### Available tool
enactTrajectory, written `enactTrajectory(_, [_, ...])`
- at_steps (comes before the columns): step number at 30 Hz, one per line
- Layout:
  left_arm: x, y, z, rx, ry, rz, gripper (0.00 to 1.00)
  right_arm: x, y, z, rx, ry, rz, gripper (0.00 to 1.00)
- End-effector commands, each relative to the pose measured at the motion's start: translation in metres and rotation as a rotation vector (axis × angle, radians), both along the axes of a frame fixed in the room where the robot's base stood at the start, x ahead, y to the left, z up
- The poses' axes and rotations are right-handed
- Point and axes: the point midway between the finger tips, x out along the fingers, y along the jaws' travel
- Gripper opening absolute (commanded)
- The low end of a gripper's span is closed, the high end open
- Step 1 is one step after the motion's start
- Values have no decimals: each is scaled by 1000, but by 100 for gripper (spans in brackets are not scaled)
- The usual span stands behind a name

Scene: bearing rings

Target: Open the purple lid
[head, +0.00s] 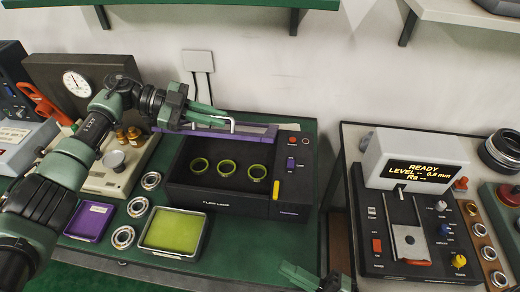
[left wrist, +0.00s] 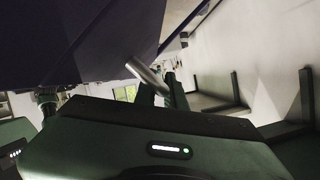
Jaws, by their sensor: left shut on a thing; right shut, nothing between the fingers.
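The purple lid (head: 262,131) stands raised along the back edge of the black box (head: 235,207). Three yellow-green rings (head: 229,168) show inside the uncovered box. My left gripper (head: 222,121) is at the lid's top edge, shut on its silver handle (head: 232,124). In the left wrist view the handle (left wrist: 148,76) reaches toward the fingers, and the dark purple lid (left wrist: 120,40) fills the upper left. My right gripper (head: 320,279) is shut and empty at the bottom edge, partly cut off.
A tray of yellow-green liquid (head: 173,231), loose metal rings (head: 137,206) and a purple tray (head: 90,222) lie left of the box. A dial gauge (head: 75,82) stands behind. A tester with a lit display (head: 415,160) stands on the right bench. A green shelf (head: 220,15) hangs above.

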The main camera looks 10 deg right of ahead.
Motion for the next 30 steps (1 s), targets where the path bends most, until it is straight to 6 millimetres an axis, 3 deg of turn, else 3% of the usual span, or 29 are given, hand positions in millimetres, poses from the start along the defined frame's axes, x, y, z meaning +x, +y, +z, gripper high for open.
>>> enactTrajectory(1, [0, 0, 0, -1, 0, 0, 0, 20, -13, 23, 19, -52, 15, 0])
enactTrajectory(5, [0, 0, 0, -1, 0, 0, 0, 70, -49, 62, -81, -263, -1, 0])
enactTrajectory(9, [0, 0, 1, -1, 0, 0, 0, 126, -92, 105, -295, -571, -74, 0])
enactTrajectory(12, [0, 0, 0, -1, 0, 0, 0, 160, -114, 137, -460, -807, -135, 0])
enactTrajectory(15, [0, 0, 0, -1, 0, 1, 0, 175, -100, 134, -594, -969, -163, 0])
enactTrajectory(22, [0, 0, 0, 0, 0, 1, 0, 179, -54, 105, -727, -1119, -153, 0])
enactTrajectory(30, [0, 0, 0, 0, 0, 0, 0, 194, -20, 110, -735, -1133, -151, 0])
